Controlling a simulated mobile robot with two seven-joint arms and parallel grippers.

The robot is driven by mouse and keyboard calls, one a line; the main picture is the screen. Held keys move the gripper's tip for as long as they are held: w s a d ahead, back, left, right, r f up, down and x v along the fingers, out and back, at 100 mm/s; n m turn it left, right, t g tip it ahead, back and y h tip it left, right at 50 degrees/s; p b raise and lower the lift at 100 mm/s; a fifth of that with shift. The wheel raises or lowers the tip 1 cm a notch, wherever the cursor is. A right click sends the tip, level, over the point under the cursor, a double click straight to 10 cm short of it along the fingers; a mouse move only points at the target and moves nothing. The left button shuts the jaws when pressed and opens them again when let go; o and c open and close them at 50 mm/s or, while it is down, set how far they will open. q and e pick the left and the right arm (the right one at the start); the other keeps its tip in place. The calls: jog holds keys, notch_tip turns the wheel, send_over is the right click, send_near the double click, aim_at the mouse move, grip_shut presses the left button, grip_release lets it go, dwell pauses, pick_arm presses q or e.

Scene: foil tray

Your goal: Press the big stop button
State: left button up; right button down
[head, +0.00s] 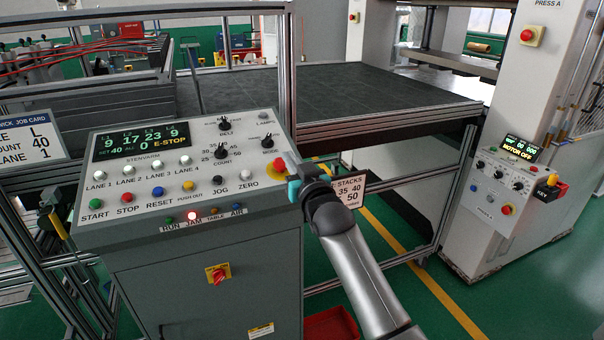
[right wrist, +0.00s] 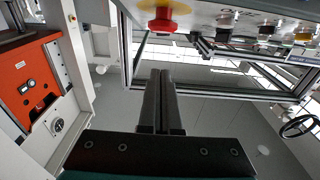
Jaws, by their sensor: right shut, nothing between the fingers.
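The big red stop button (head: 279,165) with its yellow surround sits at the right end of the grey console's sloped panel (head: 235,192). It also shows in the right wrist view, at the top, as a red knob (right wrist: 160,23) under a yellow disc. My right gripper (head: 289,176) is shut and empty just beside and in front of the button, partly hidden by its own wrist. In the right wrist view its closed fingers (right wrist: 160,74) point toward the button, with a visible gap below it. My left gripper is not in view.
A smaller red STOP button (head: 126,198) sits in the panel's button row. The console display (head: 140,140) reads E-STOP, and a red lamp (head: 192,216) is lit above JAM. The press at right has its own red button (head: 530,35). A dark flat table (head: 340,95) lies behind.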

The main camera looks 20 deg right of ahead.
jog(key=s, duration=0.6)
jog(key=shift+s+d+b, duration=0.15)
jog(key=shift+s+b, duration=0.2)
jog(key=shift+s, duration=0.05)
jog(key=shift+f, duration=0.15)
jog(key=s+f+g+b, duration=0.3)
jog(key=s+f, duration=0.1)
jog(key=f, duration=1.2)
jog(key=s+a+f+g+b, duration=0.15)
jog(key=s+f+b, duration=0.25)
jog(key=f, duration=1.2)
jog(key=s+d+f+g+b, duration=0.1)
jog(key=s+f+g+b, duration=0.25)
jog(key=f, duration=1.25)
jog(key=s+f+n+g+b, duration=0.2)
jog(key=s+f+g+b, duration=0.5)
jog(key=s+f, duration=1.95)
jog(key=s+f+g+b, duration=0.1)
jog(key=s+f, duration=0.1)
jog(key=s, duration=0.5)
jog(key=s+f+g+b, duration=0.1)
jog(key=s+f, duration=0.2)
jog(key=s, duration=0.4)
jog(key=shift+s+a+g+h, duration=0.2)
jog(key=shift+s+g+h, duration=0.1)
jog(key=shift+s, duration=0.1)
jog(key=c, duration=1.6)
grip_release()
jog(key=shift+f, duration=0.1)
